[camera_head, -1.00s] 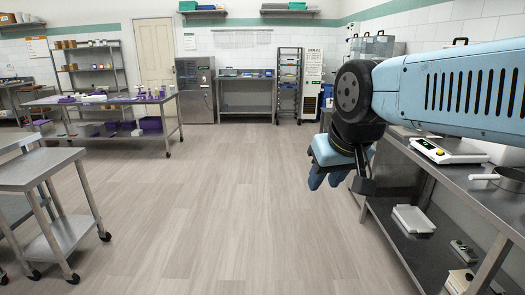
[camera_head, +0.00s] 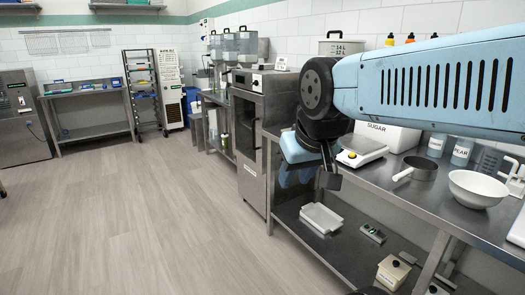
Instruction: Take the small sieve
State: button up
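I cannot pick out a small sieve for certain in this view. A grey pan-like vessel with a pale handle (camera_head: 418,168) stands on the steel counter (camera_head: 385,177), right of my gripper. A partly cut-off dark item with a handle (camera_head: 516,172) lies at the right edge, too unclear to name. My gripper (camera_head: 300,178) hangs from the raised blue arm, pointing down in front of the counter's near left part. Its fingers are small and dark, and whether they are open or shut is not clear. I see nothing held in it.
A white bowl (camera_head: 477,188), a scale (camera_head: 360,150), a white sugar bin (camera_head: 388,135) and blue-labelled jars (camera_head: 462,152) stand on the counter. A white tray (camera_head: 321,218) lies on the lower shelf. A steel oven-like cabinet (camera_head: 262,135) stands beyond. The floor at left is clear.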

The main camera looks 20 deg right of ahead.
aim_at(412, 172)
jog(key=z, duration=0.6)
jog(key=i, duration=1.15)
jog(key=z, duration=0.7)
jog(key=k, duration=0.9)
jog(key=z, duration=0.2)
jog(key=i, duration=0.9)
jog(key=u, duration=0.05)
